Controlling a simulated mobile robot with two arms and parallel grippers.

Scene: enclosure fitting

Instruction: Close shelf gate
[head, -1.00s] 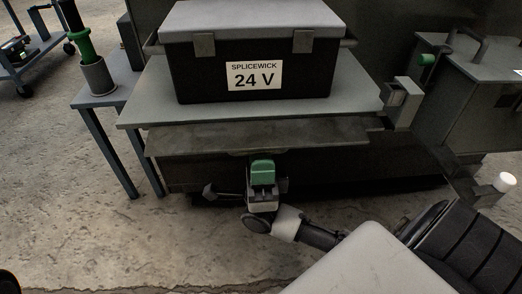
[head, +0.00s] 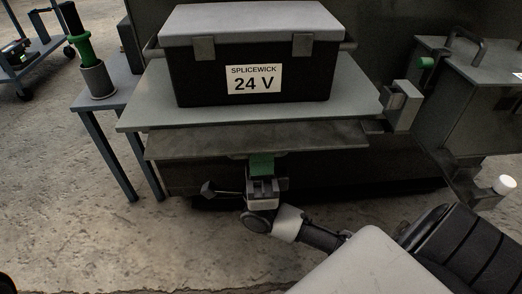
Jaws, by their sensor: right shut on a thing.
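The shelf gate (head: 205,144) is a dark grey flat panel along the front of the light grey shelf (head: 148,108), at its lower edge. A green grip (head: 262,164) hangs at the middle of the panel's front edge. My right gripper (head: 262,180) comes up from below and is shut on this green grip; its fingers hide the lower part of the grip. The black 24 V box (head: 205,84) with a grey lid sits on the shelf behind the gate. My left gripper is not in view.
A grey latch-like block (head: 402,104) stands at the shelf's right end. A small blue-grey table (head: 113,92) with a cup (head: 98,80) holding a green-and-black tool is at left. A grey cabinet (head: 485,100) is at right. Open floor lies at the lower left.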

